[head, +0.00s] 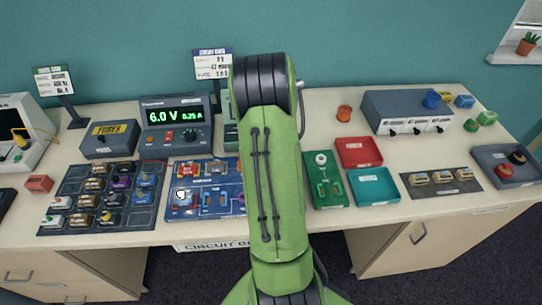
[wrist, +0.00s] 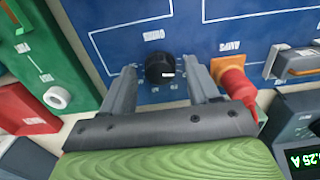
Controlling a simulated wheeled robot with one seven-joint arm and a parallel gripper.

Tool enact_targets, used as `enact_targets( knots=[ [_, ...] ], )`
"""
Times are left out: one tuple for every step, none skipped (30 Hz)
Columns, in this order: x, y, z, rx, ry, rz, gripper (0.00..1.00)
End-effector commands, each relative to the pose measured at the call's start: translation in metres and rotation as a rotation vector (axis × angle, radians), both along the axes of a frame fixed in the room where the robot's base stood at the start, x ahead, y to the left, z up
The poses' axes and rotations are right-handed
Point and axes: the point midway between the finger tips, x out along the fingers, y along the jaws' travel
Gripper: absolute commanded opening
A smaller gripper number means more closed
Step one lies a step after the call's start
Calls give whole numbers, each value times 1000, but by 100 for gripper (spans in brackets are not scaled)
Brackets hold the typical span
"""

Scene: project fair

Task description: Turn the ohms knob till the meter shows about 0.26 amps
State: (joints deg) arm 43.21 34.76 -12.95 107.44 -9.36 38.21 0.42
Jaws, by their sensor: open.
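The black ohms knob (wrist: 160,68) sits on the blue circuit board (wrist: 120,25), with a pale label above it. My gripper (wrist: 159,78) is open, with one finger on each side of the knob. I cannot tell whether either finger touches it. In the head view my green arm hides my gripper and the knob; the board's left part (head: 236,203) shows. The power supply's green display (head: 176,116) reads 6.0 V and 0.25 A. Part of that display (wrist: 308,160) shows upside down in the wrist view.
A red plug (wrist: 236,84) in an orange socket stands close beside one finger. A green board (wrist: 45,60) lies on the other side. In the head view, a fuses box (head: 109,143), a red tray (head: 359,152) and a teal tray (head: 374,187) share the table.

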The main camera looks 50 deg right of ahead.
Motion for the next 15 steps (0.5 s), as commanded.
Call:
enact_targets(
  knots=[
    [1,-1,7,-2,-2,0,60],
    [1,-1,12,-4,-3,0,60],
    [1,-1,21,-5,-5,0,60],
    [1,-1,29,-6,-5,1,60],
    [1,-1,37,-6,-5,1,60],
    [1,-1,49,-6,-5,1,60],
    [1,-1,58,-7,-6,1,60],
    [1,-1,67,-7,-7,1,60],
    [1,-1,78,-7,-6,1,60],
    [1,-1,87,-7,-6,1,60],
    [1,-1,96,-6,-5,1,60],
    [1,-1,107,-6,-5,0,60],
    [1,-1,115,-6,-5,0,60],
    [1,-1,122,-5,-5,0,60],
    [1,-1,131,-5,-5,0,60]
  ],
)
